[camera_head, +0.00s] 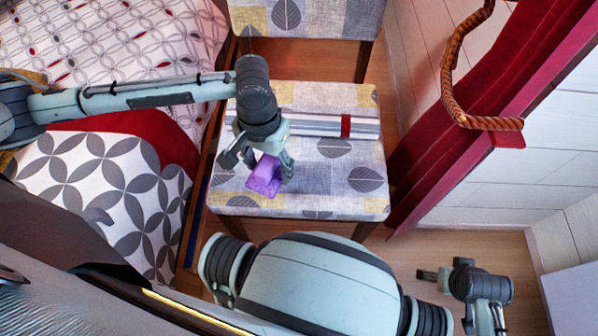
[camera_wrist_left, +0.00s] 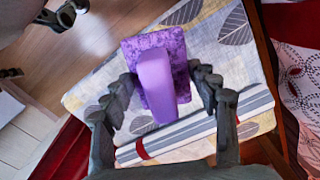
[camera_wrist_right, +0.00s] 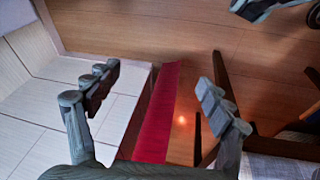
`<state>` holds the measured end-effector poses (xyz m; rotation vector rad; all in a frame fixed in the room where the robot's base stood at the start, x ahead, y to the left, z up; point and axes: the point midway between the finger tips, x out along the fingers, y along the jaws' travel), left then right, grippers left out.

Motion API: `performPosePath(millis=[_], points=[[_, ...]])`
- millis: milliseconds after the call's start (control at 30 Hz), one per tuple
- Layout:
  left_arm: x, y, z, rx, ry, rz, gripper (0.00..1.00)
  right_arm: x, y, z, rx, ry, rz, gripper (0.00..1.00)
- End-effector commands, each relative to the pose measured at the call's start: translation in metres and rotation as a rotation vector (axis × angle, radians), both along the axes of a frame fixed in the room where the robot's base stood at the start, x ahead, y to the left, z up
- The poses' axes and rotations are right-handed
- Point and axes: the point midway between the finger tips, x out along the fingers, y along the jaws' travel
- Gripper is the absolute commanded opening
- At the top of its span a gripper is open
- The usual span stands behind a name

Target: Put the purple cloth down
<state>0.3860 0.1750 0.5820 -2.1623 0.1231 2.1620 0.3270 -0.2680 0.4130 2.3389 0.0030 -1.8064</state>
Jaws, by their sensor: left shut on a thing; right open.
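The purple cloth (camera_head: 264,176) is at the front part of the patterned chair seat (camera_head: 352,160). In the left wrist view the cloth (camera_wrist_left: 157,85) shows a speckled flat part and a smooth raised strip between my fingers. My left gripper (camera_head: 262,158) points down over the seat and is shut on the cloth; its fingers also show in the left wrist view (camera_wrist_left: 164,78). Whether the cloth's underside touches the seat is hard to tell. My right gripper (camera_head: 470,300) is open and empty, low at the right, over the floor; it also shows in the right wrist view (camera_wrist_right: 160,88).
A rolled striped cloth with a red band (camera_head: 345,127) lies across the seat behind the purple cloth. A bed with patterned bedding (camera_head: 100,185) stands left of the chair. A red curtain (camera_head: 455,120) with a rope tie (camera_head: 452,80) hangs at the right.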

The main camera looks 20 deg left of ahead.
Motion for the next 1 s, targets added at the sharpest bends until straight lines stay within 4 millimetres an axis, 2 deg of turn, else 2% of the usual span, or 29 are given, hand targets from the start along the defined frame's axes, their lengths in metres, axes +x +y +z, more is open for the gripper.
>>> performPosePath(millis=[33, 200, 367, 533, 767, 1000], points=[[0.009, -0.010, -0.009, -0.002, 0.000, -0.001, 0.31, 0.001, 0.000, 0.001, -0.002, -0.003, 0.000, 0.80], [0.036, -0.034, -0.030, 0.000, -0.001, 0.000, 0.31, 0.003, 0.000, 0.010, -0.006, -0.008, -0.001, 0.80], [0.050, -0.046, -0.041, 0.001, 0.000, 0.001, 0.31, 0.005, 0.000, 0.021, -0.010, -0.015, -0.002, 0.80], [0.053, -0.049, -0.050, 0.002, 0.002, 0.000, 0.31, 0.003, -0.002, 0.023, -0.014, -0.015, -0.003, 0.80], [0.052, -0.048, -0.081, 0.003, 0.002, 0.000, 0.31, -0.003, -0.004, 0.029, -0.023, -0.008, 0.000, 0.80], [0.052, -0.049, -0.083, 0.002, 0.000, -0.001, 0.31, -0.002, -0.005, 0.037, -0.028, -0.013, 0.002, 0.80]])
